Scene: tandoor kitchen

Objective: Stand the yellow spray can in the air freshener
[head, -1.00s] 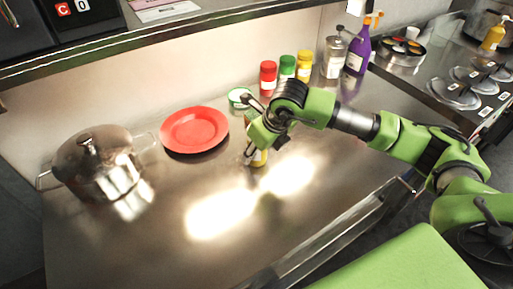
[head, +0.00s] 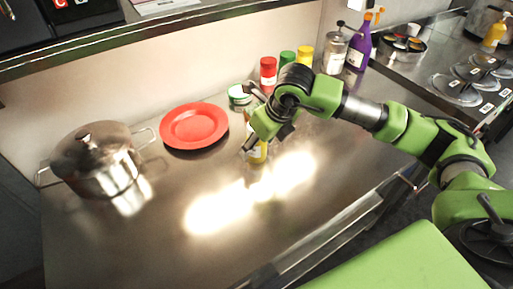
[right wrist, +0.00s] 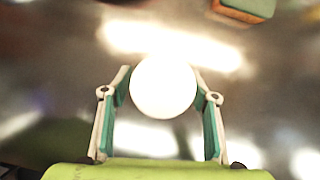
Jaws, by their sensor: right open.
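The yellow spray can (head: 257,153) stands upright on the steel counter, partly hidden behind my right gripper (head: 256,138) in the head view. In the right wrist view, a round white top (right wrist: 163,86), apparently the can's, shows between the two fingers of my right gripper (right wrist: 162,92). The fingers are open, one on each side of it, with small gaps. I cannot make out the air freshener for certain in either view. My left gripper is not in view.
A red plate (head: 194,126) and a steel pot (head: 96,168) are on the left of the counter. A green-and-white jar (head: 239,96), red (head: 268,73), green and yellow bottles and a purple spray bottle (head: 358,48) stand along the back. The front middle is clear.

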